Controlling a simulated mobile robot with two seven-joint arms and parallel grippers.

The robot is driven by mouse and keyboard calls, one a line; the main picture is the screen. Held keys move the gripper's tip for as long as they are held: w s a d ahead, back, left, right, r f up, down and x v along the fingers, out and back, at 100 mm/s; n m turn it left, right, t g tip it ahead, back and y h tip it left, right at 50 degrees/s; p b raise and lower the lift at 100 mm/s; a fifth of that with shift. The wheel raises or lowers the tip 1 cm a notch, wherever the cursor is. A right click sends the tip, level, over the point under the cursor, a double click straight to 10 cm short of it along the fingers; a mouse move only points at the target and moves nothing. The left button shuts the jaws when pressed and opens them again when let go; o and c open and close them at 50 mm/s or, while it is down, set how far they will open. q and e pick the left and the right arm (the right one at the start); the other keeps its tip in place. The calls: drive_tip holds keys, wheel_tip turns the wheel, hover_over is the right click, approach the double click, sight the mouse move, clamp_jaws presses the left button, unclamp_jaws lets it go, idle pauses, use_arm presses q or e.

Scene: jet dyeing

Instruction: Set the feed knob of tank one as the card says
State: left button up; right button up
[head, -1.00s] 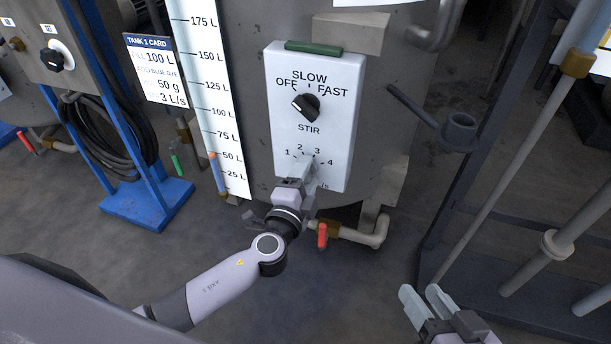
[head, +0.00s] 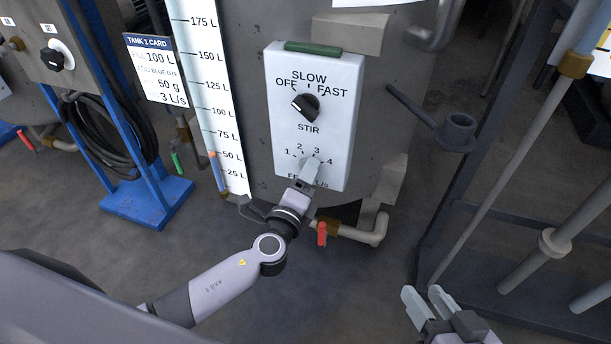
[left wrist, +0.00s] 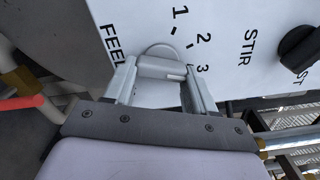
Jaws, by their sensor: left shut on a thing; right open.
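The white control panel (head: 335,100) on the tank carries a black stir knob (head: 305,105) on top and a feed dial numbered 1 to 4 below. My left gripper (head: 310,170) is shut on the feed knob, which the fingers mostly hide in the head view. In the left wrist view the pale feed knob (left wrist: 160,67) sits between the fingers (left wrist: 160,90), its narrow end toward the 3. The tank 1 card (head: 155,70) reads 100 L, blue dye 50 g and 3 L/s. My right gripper (head: 428,302) is open and empty at the lower right.
A red-handled valve (head: 321,233) and pipe are just below the panel. A blue stand (head: 147,200) with a coiled black hose is at the left. Pale pipes (head: 550,243) stand at the far right.

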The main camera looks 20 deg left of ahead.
use_arm(q)
drive_tip(key=shift+w+r, duration=0.1)
drive_tip(key=shift+r, duration=0.05)
drive_tip(key=o, duration=1)
drive_tip(key=shift+o, duration=0.2)
drive_tip(key=shift+f, duration=0.2)
